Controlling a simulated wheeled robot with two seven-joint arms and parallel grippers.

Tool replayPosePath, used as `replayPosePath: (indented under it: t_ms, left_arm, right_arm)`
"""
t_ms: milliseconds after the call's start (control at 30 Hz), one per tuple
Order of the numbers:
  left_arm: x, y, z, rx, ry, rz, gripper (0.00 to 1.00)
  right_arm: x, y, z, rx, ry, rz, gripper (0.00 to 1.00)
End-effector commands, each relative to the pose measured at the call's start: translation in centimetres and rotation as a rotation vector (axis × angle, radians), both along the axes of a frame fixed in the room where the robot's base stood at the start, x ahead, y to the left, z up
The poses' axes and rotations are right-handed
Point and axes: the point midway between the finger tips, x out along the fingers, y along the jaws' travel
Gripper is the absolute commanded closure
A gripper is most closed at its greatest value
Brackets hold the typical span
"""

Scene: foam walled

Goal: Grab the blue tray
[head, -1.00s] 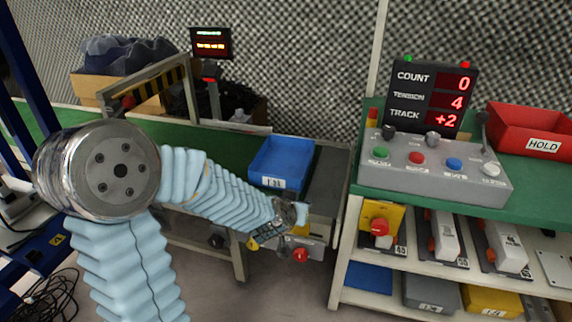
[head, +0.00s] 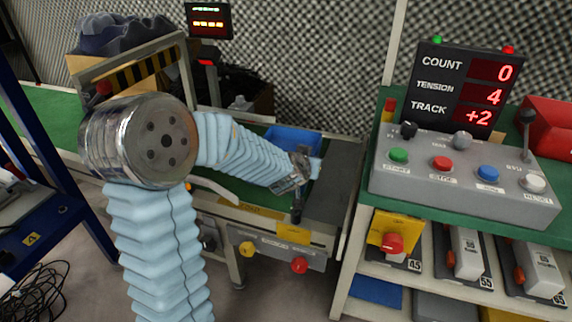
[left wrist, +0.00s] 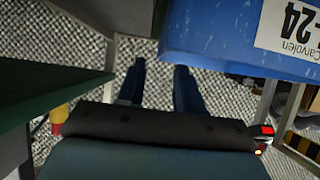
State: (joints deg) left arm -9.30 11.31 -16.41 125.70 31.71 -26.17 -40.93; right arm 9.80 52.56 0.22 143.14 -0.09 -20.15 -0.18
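The blue tray (head: 293,137) sits on the green belt in the head view. My left arm hides its front part and label. In the left wrist view the tray (left wrist: 215,38) fills the upper right, with a white label printed "24" on its side. My left gripper (left wrist: 159,68) is open, its two dark blue fingers apart with nothing between them. They are left of and below the tray's side in that view. In the head view the left gripper (head: 297,205) is at the belt's front edge, before the tray. My right gripper is not in view.
A grey control box (head: 465,175) with coloured buttons and a count display (head: 465,85) stand on the right bench. A red bin (head: 550,128) is at the far right. A striped gate (head: 135,75) spans the belt. The front panel has a red knob (head: 299,265).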

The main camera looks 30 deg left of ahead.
Motion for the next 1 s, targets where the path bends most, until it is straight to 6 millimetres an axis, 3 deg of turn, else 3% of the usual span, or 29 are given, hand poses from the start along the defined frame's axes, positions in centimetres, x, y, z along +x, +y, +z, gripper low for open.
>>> replayPosePath:
  t_ms: [433, 700, 767, 933, 1000]
  left_arm:
    - [4.7, 1.1, -2.8, 0.001, 0.001, 0.0, 0.64]
    - [5.2, 1.2, -2.8, 0.0, 0.0, 0.0, 0.64]
    - [5.2, 1.2, -2.8, 0.0, 0.0, 0.0, 0.7]
    - [5.1, 1.2, -2.8, 0.001, 0.0, 0.0, 0.96]
    - [5.1, 1.2, -2.8, 0.001, 0.0, 0.0, 1.0]
  right_arm:
    - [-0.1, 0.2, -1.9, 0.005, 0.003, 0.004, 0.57]
    - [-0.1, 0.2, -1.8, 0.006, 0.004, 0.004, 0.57]
    - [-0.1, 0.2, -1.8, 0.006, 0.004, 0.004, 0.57]
    - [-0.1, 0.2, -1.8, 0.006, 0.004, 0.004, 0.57]
    - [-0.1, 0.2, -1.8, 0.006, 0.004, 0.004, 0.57]
